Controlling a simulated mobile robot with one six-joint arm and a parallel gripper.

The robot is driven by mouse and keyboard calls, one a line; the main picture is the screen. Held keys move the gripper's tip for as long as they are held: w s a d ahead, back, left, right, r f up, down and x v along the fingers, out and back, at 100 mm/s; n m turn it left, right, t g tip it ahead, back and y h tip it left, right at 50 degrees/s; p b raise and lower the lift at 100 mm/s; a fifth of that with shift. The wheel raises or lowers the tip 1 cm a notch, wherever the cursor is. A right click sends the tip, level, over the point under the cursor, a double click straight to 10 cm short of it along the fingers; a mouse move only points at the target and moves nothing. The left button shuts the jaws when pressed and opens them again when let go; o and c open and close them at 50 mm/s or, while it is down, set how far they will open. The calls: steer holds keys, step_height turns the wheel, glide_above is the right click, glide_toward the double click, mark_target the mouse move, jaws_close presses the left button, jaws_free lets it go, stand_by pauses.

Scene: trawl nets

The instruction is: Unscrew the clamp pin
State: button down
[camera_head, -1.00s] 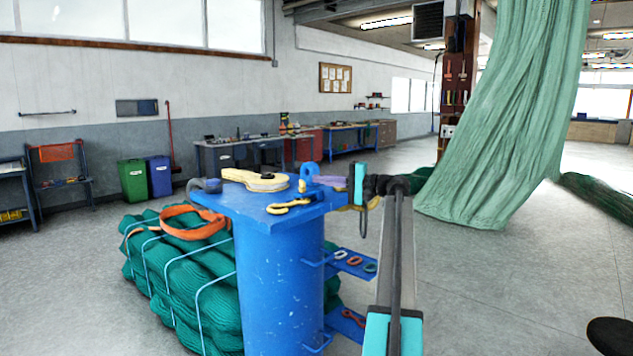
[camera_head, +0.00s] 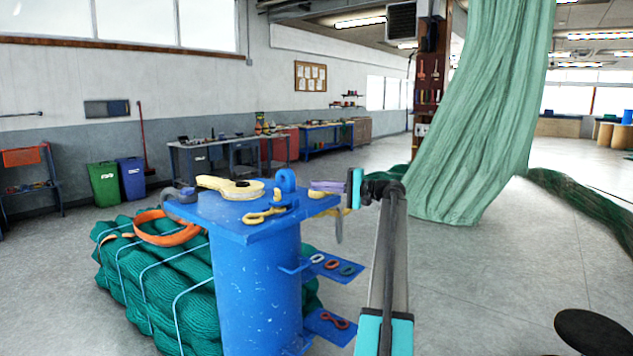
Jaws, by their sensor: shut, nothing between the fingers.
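The blue post (camera_head: 262,290) stands upright in the middle. A blue upright lug (camera_head: 287,181) with a rounded top stands on the post top, left of the fingertips and apart from them. I cannot clearly make out the clamp pin. A yellow part (camera_head: 346,211) and a grey hanging piece (camera_head: 338,228) show below my gripper.
Small blue side shelves (camera_head: 332,268) hold coloured links. Green bundled net (camera_head: 150,280) with an orange strap (camera_head: 165,228) lies behind left. A green net (camera_head: 478,120) hangs right; open floor lies between.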

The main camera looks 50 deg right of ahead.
steer(key=shift+s+d+r+p, duration=0.1)
steer(key=shift+s+d+p, duration=0.25)
steer(key=shift+p, duration=0.85)
steer(key=shift+s+d+r+p, duration=0.1)
steer(key=shift+d+p, duration=0.35)
steer(key=shift+p, duration=0.7)
steer(key=shift+s+d+f+p, duration=0.15)
steer(key=shift+d+f+p, duration=0.1)
steer(key=shift+p, duration=0.45)
